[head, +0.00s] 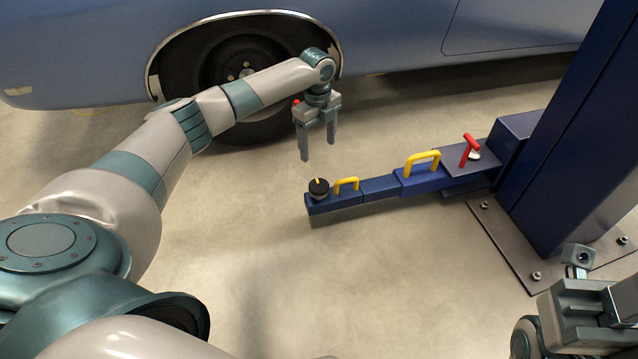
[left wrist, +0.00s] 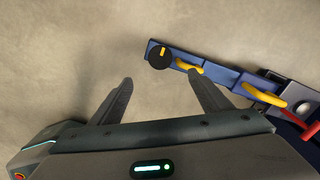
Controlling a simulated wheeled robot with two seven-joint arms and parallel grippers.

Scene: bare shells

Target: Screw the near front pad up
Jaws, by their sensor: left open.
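The near front pad (head: 318,187) is a round black disc with a yellow mark on top, at the free left end of a blue lift arm (head: 380,188). It also shows in the left wrist view (left wrist: 159,57), above and between the fingers in the picture. My left gripper (head: 318,157) is open and empty, pointing down above and just behind the pad in the head view. In the left wrist view its two fingers (left wrist: 160,82) stand wide apart with bare floor between them. My right gripper shows only in part at the lower right; its fingertips are not clear.
Two yellow handles (head: 346,184) (head: 422,161) and a red lever (head: 469,150) stand on the lift arm. A blue post (head: 575,130) on a bolted base plate (head: 500,243) rises at right. A blue car (head: 400,40) stands behind. The floor in front is clear.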

